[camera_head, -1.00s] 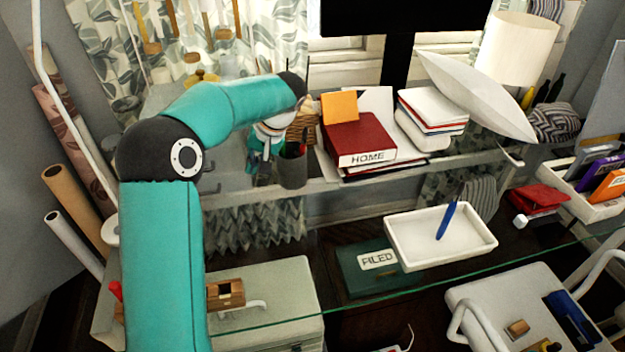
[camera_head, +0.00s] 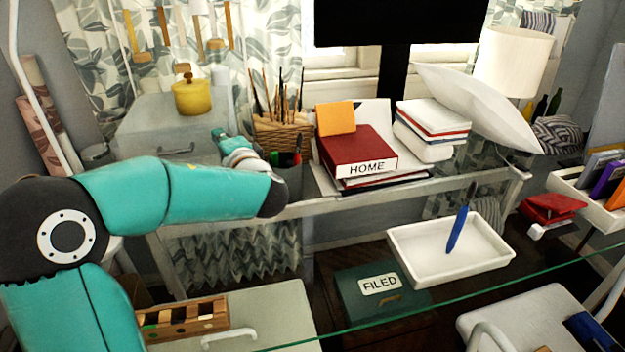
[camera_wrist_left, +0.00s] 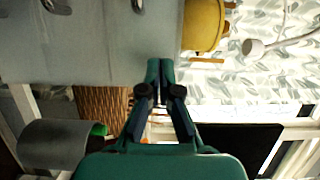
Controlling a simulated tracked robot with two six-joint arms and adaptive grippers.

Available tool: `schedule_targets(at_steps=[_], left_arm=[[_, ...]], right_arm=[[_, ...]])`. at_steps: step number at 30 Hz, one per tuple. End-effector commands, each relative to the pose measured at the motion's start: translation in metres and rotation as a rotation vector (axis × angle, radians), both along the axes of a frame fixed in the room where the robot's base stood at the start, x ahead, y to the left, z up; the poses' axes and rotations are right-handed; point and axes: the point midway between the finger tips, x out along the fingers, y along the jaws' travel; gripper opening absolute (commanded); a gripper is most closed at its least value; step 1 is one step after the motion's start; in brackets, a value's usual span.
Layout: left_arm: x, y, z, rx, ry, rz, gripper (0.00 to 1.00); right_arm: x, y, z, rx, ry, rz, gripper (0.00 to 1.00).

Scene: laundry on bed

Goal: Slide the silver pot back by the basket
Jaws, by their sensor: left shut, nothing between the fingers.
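The silver pot (camera_head: 290,180), a grey cylinder holding dark, red and green pens, stands on the desk in front of the woven basket (camera_head: 283,137), left of the red HOME binder. The basket holds several brushes. In the left wrist view the pot (camera_wrist_left: 52,145) lies at lower left and the basket (camera_wrist_left: 100,106) is beside it. My left gripper (camera_head: 219,134) is left of the pot and basket, apart from both; in the wrist view its fingers (camera_wrist_left: 160,68) are together and empty. The forearm crosses in front of the pot's lower left. My right gripper is out of view.
A yellow lidded pot (camera_head: 192,97) sits on the grey drawer unit (camera_head: 150,135) behind the gripper. The red binder (camera_head: 357,150) and a stack of books (camera_head: 432,125) stand to the right.

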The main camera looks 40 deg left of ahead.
Motion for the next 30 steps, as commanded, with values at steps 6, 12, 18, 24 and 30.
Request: schedule_targets(at_steps=[6, 12, 18, 24, 30], left_arm=[[0.024, -0.016, 0.001, 0.001, 0.002, -0.009, 0.0], [0.059, -0.041, 0.001, 0.001, 0.002, -0.011, 0.0], [0.096, -0.067, 0.001, -0.001, 0.001, -0.012, 0.0], [0.133, -0.092, 0.001, -0.001, 0.001, -0.012, 0.0], [0.169, -0.117, 0.001, -0.001, 0.001, -0.011, 0.0]], right_arm=[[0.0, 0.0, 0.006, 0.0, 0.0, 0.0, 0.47], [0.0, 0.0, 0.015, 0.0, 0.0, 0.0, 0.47], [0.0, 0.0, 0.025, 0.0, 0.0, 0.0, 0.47], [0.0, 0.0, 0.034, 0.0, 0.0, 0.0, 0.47], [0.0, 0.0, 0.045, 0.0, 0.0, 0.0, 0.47]])
